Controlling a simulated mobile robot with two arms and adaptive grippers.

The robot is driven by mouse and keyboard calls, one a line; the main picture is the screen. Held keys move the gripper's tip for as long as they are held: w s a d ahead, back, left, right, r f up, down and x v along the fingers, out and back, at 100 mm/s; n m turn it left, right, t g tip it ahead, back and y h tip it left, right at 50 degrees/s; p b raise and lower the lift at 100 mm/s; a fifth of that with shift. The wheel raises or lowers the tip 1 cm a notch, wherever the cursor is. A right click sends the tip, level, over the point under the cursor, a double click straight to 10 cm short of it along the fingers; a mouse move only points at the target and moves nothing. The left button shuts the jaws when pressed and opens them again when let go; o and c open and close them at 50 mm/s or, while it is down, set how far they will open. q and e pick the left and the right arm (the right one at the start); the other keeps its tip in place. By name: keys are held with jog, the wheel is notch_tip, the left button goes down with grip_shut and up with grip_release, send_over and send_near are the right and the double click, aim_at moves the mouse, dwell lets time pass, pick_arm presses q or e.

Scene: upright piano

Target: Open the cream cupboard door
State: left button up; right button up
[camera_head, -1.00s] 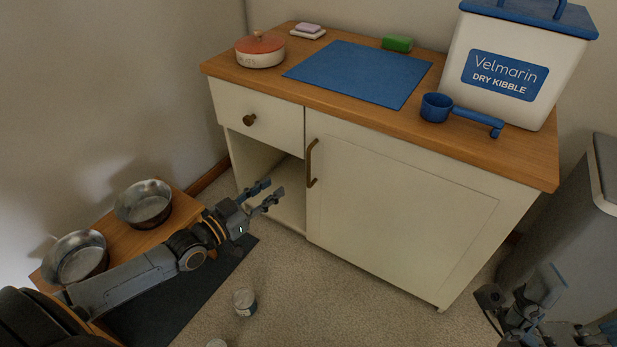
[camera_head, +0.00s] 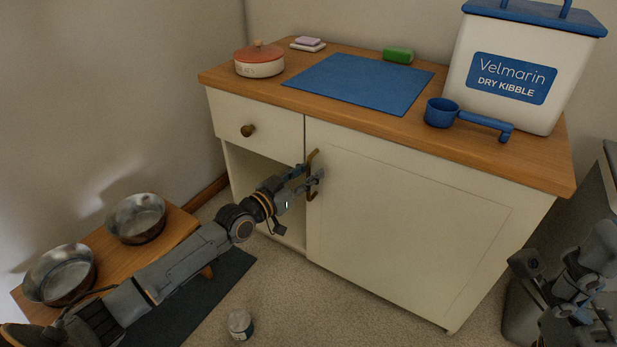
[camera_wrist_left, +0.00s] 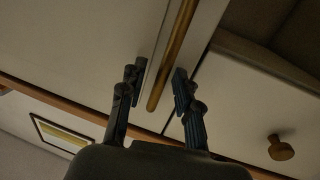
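The cream cupboard door (camera_head: 400,226) is the wide panel on the right of the cabinet front, and it looks closed. Its bronze bar handle (camera_head: 311,186) stands upright near the door's left edge. My left gripper (camera_head: 314,178) is at the handle. In the left wrist view the handle (camera_wrist_left: 173,55) passes between the fingers of my left gripper (camera_wrist_left: 158,80), which are apart, with gaps showing beside the bar. The lower part of the handle is partly hidden by the fingers in the head view. My right gripper (camera_head: 575,290) is at the lower right; its fingers are unclear.
A drawer with a round knob (camera_head: 248,130) and an open niche are left of the door. A kibble bin (camera_head: 500,75) and blue scoop (camera_head: 440,112) stand on top. A low bench (camera_head: 178,232) holds two pans. A jar (camera_head: 240,324) stands on the floor.

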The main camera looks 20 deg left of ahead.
pick_arm(q)
jog(key=shift+w, duration=0.1)
grip_shut()
jog(key=shift+s+p, duration=0.2)
jog(key=shift+p, duration=0.15)
